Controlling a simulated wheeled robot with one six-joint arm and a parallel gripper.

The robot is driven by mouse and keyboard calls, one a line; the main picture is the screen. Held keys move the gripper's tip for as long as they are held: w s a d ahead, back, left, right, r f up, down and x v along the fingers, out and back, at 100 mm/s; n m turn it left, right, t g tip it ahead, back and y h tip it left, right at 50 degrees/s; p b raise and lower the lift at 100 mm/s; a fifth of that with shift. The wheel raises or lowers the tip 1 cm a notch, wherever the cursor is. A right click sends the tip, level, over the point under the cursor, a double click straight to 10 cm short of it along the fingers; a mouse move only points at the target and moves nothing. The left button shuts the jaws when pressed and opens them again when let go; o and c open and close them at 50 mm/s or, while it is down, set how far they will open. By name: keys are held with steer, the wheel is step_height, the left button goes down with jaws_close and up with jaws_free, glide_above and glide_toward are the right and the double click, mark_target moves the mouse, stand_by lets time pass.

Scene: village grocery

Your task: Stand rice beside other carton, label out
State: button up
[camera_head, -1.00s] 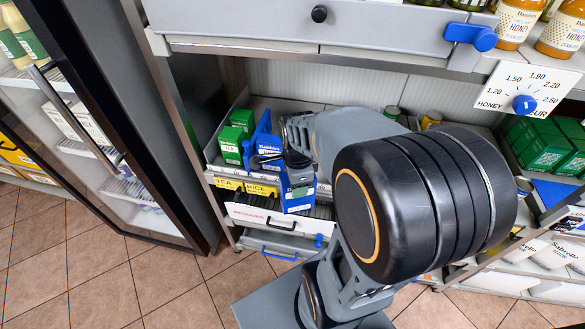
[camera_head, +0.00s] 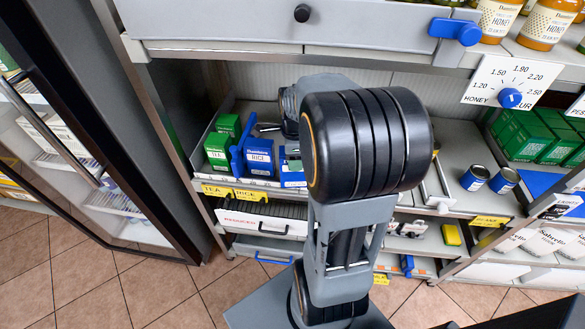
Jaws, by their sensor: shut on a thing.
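A blue rice carton (camera_head: 259,158) stands on the lower shelf with its RICE label facing out. A second blue carton (camera_head: 291,178) is just to its right, and my arm hides much of it. My gripper (camera_head: 292,152) is shut on this second carton. Its fingers are largely hidden behind my arm. The second carton looks about upright, but I cannot tell whether it rests on the shelf or touches the other one. Its label is too covered to read.
A blue divider (camera_head: 238,160) separates green tea cartons (camera_head: 218,151) from the rice. Yellow TEA and RICE tags (camera_head: 250,196) line the shelf edge. Blue cans (camera_head: 474,178) stand to the right. The upper counter (camera_head: 380,30) overhangs the shelf.

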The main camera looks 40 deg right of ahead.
steer(key=w+d+p, duration=0.1)
steer(key=w+d, duration=0.4)
steer(key=w, duration=0.1)
steer(key=shift+d+f+b, duration=0.15)
steer(key=shift+f+b, duration=0.7)
steer(key=shift+f, duration=0.4)
steer(key=shift+d+f+b, duration=0.1)
steer(key=shift+f+b, duration=0.7)
steer(key=shift+f, duration=0.4)
steer(key=shift+f+b, duration=0.35)
steer(key=shift+f, duration=0.2)
steer(key=o, duration=1.1)
steer(key=shift+o, duration=0.2)
